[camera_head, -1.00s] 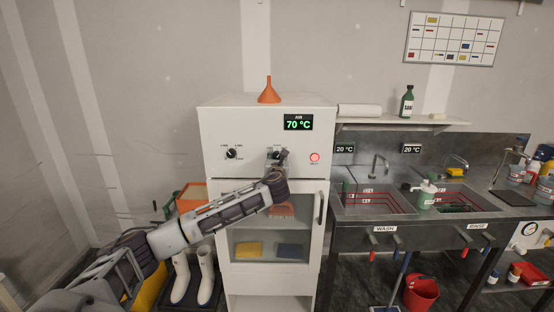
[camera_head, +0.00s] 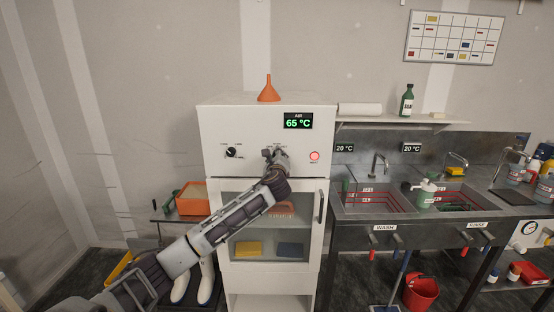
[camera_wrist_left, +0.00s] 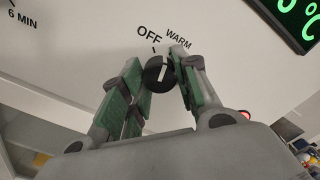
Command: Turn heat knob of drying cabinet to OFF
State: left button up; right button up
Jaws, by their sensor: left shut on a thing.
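The white drying cabinet (camera_head: 222,125) stands in the middle of the head view, with its green display (camera_head: 298,121) reading 65 °C. Its heat knob is mostly hidden by my gripper in the head view. In the left wrist view the black heat knob (camera_wrist_left: 157,76) shows a white line, with the labels OFF (camera_wrist_left: 149,35) and WARM above it. The line points up, roughly toward these labels; I cannot tell exactly which. My left gripper (camera_head: 270,154) is at the panel, its green-padded fingers (camera_wrist_left: 158,66) shut on the knob from both sides.
A timer knob (camera_head: 230,153) is left of the heat knob, and a red lamp (camera_head: 314,156) is right of it. An orange funnel (camera_head: 268,90) stands on the cabinet. The glass door's handle (camera_head: 321,206) sticks out below right. Sinks (camera_head: 375,203) adjoin on the right.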

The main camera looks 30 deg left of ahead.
pick_arm(q)
jog(key=n+b, duration=0.1)
jog(key=n, duration=0.5)
jog(key=shift+n+b, duration=0.3)
pick_arm(e)
jog(key=shift+w+d+f, duration=0.15)
jog(key=shift+d+f, duration=0.75)
pick_arm(q)
jog(key=shift+f, duration=0.1)
pick_arm(e)
jog(key=shift+a, duration=0.15)
pick_arm(q)
jog(key=o, duration=0.9)
jog(key=shift+o, duration=0.6)
jog(key=v, duration=1.2)
pick_arm(e)
jog(key=shift+a, duration=0.25)
